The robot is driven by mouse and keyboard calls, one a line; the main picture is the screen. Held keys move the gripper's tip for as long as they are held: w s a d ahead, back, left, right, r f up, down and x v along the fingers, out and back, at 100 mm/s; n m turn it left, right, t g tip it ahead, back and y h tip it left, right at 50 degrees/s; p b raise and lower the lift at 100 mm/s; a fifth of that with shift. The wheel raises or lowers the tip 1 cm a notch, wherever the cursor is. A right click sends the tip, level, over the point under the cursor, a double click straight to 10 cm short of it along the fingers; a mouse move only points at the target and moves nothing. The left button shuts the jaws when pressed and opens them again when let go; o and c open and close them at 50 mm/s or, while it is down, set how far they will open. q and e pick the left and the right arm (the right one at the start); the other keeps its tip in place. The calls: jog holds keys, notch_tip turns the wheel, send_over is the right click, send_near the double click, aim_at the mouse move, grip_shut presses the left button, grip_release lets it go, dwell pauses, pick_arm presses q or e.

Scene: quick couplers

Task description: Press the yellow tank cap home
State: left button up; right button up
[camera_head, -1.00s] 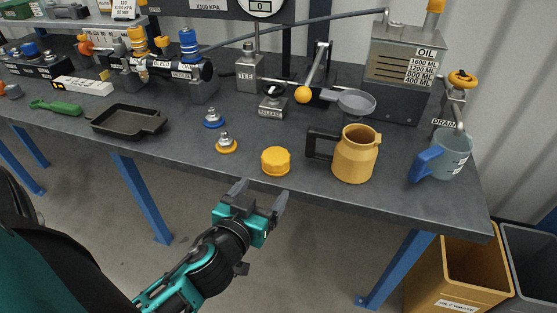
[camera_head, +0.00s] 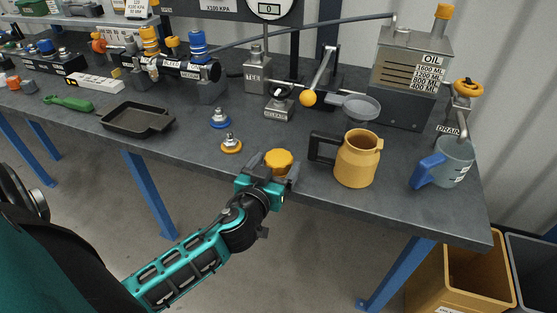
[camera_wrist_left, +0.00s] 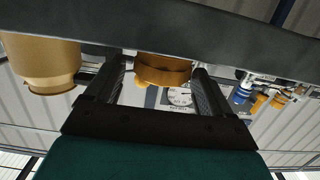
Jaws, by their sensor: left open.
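A yellow, many-sided cap (camera_head: 278,160) sits on the bench near its front edge. It also shows in the left wrist view (camera_wrist_left: 163,70), between the two fingers. My left gripper (camera_head: 276,168) is open, with a finger on either side of the cap; I cannot tell if they touch it. The grey oil tank (camera_head: 411,75) stands at the back right, with a small yellow top (camera_head: 443,11) on its upright neck. My right gripper is not in view.
A yellow jug (camera_head: 358,160) with a dark handle stands just right of my gripper. A grey-blue jug (camera_head: 456,162) stands by the drain. Blue (camera_head: 220,118) and yellow (camera_head: 231,144) ringed couplers and a black tray (camera_head: 138,118) lie to the left.

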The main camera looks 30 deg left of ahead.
aim_at(281, 155)
pick_arm(q)
jog(key=x, duration=0.5)
jog(key=shift+s+a+f, duration=0.1)
jog(key=shift+f, duration=0.25)
jog(key=c, duration=0.7)
